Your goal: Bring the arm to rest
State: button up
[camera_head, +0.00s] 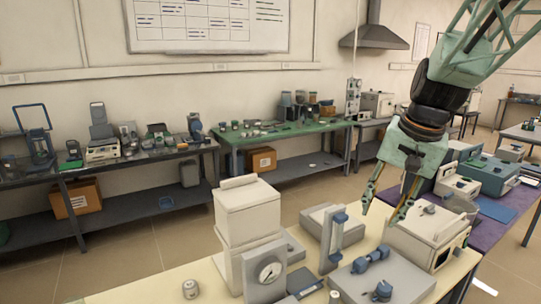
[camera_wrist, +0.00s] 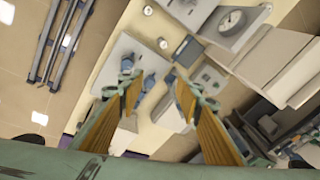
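My gripper (camera_head: 383,204) hangs from the arm at the right of the head view, above the cream table (camera_head: 188,272). Its two fingers are spread apart with nothing between them. In the wrist view my gripper (camera_wrist: 154,92) also shows its two yellow-brown finger pads apart, over the grey equipment on the table. A white furnace box (camera_head: 425,232) stands just right of and below the fingertips. Whether the fingers touch anything cannot be made out, but they look clear.
A tall white unit with a round gauge (camera_head: 265,271) and a blue-grey upright stand (camera_head: 336,235) are on the cream table. A purple table (camera_head: 499,217) with boxy instruments lies behind my gripper. Grey and green benches (camera_head: 285,134) line the wall. Open floor (camera_head: 130,249) lies between.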

jog(key=s+a+r+n, duration=0.1)
jog(key=s+a+n, duration=0.1)
jog(key=s, duration=0.9)
jog(key=s+a+r+n, duration=0.2)
jog(key=s+a, duration=0.1)
jog(key=s, duration=0.9)
jog(key=s+a+r+n+t+h, duration=0.1)
jog(key=s+a+r+n, duration=0.1)
jog(key=s, duration=1)
jog(key=shift+a+r, duration=0.15)
